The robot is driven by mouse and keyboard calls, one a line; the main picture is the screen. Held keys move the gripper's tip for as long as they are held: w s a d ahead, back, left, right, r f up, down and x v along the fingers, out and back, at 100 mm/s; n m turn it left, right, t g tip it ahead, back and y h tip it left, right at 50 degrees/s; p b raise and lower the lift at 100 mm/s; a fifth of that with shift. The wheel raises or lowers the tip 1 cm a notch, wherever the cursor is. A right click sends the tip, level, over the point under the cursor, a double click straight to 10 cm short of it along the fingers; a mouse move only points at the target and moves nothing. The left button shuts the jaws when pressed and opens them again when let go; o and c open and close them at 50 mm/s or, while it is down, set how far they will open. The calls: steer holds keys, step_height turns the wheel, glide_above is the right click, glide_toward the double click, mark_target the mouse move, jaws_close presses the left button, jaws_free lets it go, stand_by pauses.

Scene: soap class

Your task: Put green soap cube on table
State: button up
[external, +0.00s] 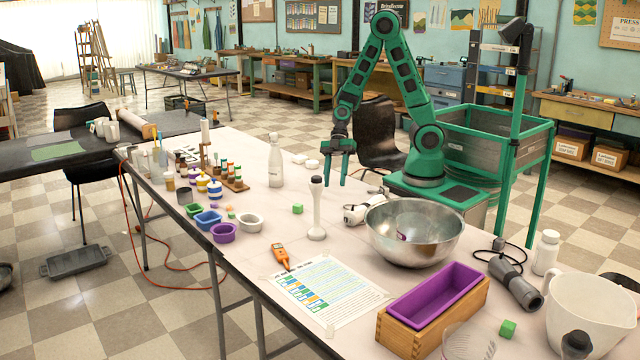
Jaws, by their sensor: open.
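A small green cube (297,209) lies on the long pale table (255,215), near its middle, left of a white stick blender. A second, larger-looking green cube (508,328) lies on the table at the front right, beside a wooden box with a purple liner. I cannot tell which one is the soap cube. My gripper (334,179) hangs above the far side of the table, fingers pointing down. It is open and empty, apart from both cubes, and behind and right of the first cube.
The white stick blender (317,210) stands upright near my gripper. A metal bowl (415,232), the purple-lined wooden box (431,310) and a white pitcher (590,310) crowd the right side. A white bottle (275,162) and several small cups stand left. A printed sheet (325,290) lies flat.

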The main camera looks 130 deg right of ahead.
steer(key=s+r+m+g+h, duration=0.2)
steer(key=s+r+m, duration=0.3)
steer(key=s, duration=0.5)
steer(key=s+r+m+g+h, duration=0.3)
steer(key=s+r, duration=0.4)
steer(key=s, duration=0.4)
steer(key=m+g, duration=0.1)
steer(key=m, duration=0.1)
steer(key=shift+s+a+r+m, duration=0.3)
steer(key=shift+a+r+m, duration=0.05)
steer(key=shift+r+m, duration=0.05)
steer(key=shift+w+f, duration=0.25)
steer(key=shift+w, duration=0.4)
